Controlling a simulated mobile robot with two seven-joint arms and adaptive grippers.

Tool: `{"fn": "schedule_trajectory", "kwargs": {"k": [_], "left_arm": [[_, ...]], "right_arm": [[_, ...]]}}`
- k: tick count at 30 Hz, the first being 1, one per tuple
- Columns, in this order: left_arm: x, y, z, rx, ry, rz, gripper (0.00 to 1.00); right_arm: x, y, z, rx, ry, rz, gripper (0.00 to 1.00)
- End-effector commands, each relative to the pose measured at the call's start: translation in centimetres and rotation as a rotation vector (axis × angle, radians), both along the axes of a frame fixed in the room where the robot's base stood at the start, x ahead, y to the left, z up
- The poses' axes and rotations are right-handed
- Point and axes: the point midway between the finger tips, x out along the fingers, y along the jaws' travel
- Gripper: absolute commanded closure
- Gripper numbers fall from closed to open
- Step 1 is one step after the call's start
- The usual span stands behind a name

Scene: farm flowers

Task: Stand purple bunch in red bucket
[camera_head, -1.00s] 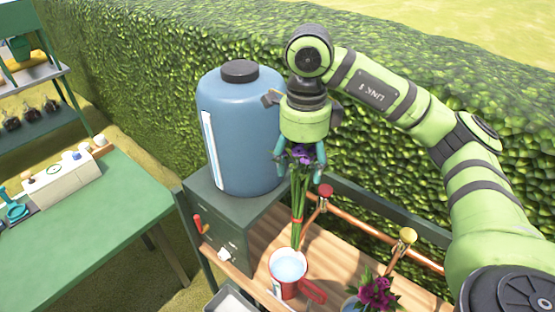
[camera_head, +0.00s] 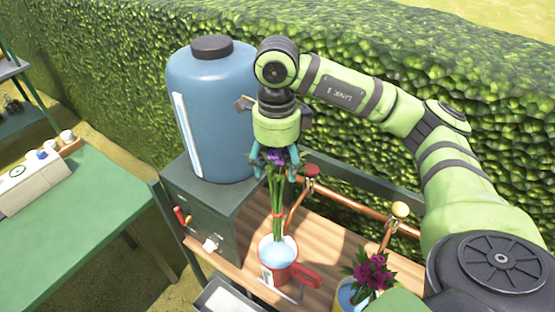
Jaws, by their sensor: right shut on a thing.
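The purple bunch (camera_head: 278,198) has purple flowers, long green stems and a red band. My right gripper (camera_head: 277,173) is shut on it near the flower heads and holds it almost upright, stems down. My left gripper is not in view.
A blue tank (camera_head: 215,115) on a grey box (camera_head: 215,215) stands left of the bunch. A potted magenta bunch (camera_head: 370,272) is right of the bucket. A green table (camera_head: 85,225) is left.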

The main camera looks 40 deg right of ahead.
Motion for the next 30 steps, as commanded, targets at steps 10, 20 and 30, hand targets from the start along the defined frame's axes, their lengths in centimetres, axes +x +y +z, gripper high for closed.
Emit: {"fn": "schedule_trajectory", "kwargs": {"k": [10, 20, 30], "left_arm": [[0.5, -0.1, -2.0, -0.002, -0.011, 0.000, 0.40], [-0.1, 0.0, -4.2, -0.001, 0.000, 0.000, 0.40], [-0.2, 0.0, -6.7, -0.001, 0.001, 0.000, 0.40]], "right_arm": [[0.0, 0.0, -3.1, 0.000, 0.000, 0.000, 0.94], [0.0, 0.0, -5.8, 0.000, -0.001, 0.000, 0.94], [0.0, 0.0, -8.5, 0.001, -0.001, 0.000, 0.94]]}}
